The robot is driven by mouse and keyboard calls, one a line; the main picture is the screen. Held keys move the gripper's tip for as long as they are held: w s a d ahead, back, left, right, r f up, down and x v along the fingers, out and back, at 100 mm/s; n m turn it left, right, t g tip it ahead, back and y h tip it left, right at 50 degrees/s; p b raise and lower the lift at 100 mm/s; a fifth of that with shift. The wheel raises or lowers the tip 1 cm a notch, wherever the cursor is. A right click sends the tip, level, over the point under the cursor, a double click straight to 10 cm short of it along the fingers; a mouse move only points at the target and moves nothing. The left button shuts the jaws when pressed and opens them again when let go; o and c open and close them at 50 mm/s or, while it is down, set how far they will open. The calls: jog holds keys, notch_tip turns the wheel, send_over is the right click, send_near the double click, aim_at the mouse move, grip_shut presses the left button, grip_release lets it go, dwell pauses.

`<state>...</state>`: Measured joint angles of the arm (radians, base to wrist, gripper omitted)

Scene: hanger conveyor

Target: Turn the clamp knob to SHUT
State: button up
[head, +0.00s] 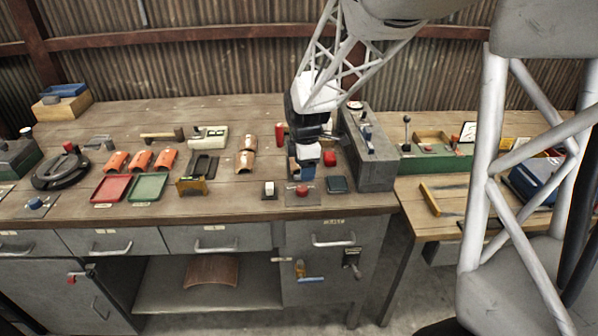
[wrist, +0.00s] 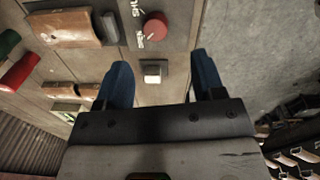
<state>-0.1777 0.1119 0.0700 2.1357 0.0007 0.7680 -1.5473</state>
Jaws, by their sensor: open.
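The clamp knob is a round red knob (wrist: 153,26) on a grey plate at the top of the wrist view, with white lettering beside it, partly cut off. In the head view the red knob (head: 302,190) is on a grey plate at the bench's front edge. I cannot tell which mark the knob points to. My gripper (wrist: 161,63) is open, its two blue fingers apart with nothing held between them. The fingertips are apart from the knob, which lies beyond them in the wrist view. In the head view my gripper (head: 303,174) is over the bench just behind the knob.
A white switch (wrist: 152,72) shows between the fingers in the wrist view; in the head view a white switch (head: 269,188) is left of the knob. A dark square block (head: 337,184) is to its right. A tall grey box (head: 372,165) rises right of my gripper.

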aim_at(302, 188)
jog(key=shift+w+a+f, duration=0.2)
jog(key=shift+w+f, duration=0.15)
jog(key=shift+f, duration=0.15)
jog(key=shift+w+f, duration=0.2)
jog(key=shift+f, duration=3.55)
jog(key=c, duration=0.9)
jog(key=shift+c, duration=0.2)
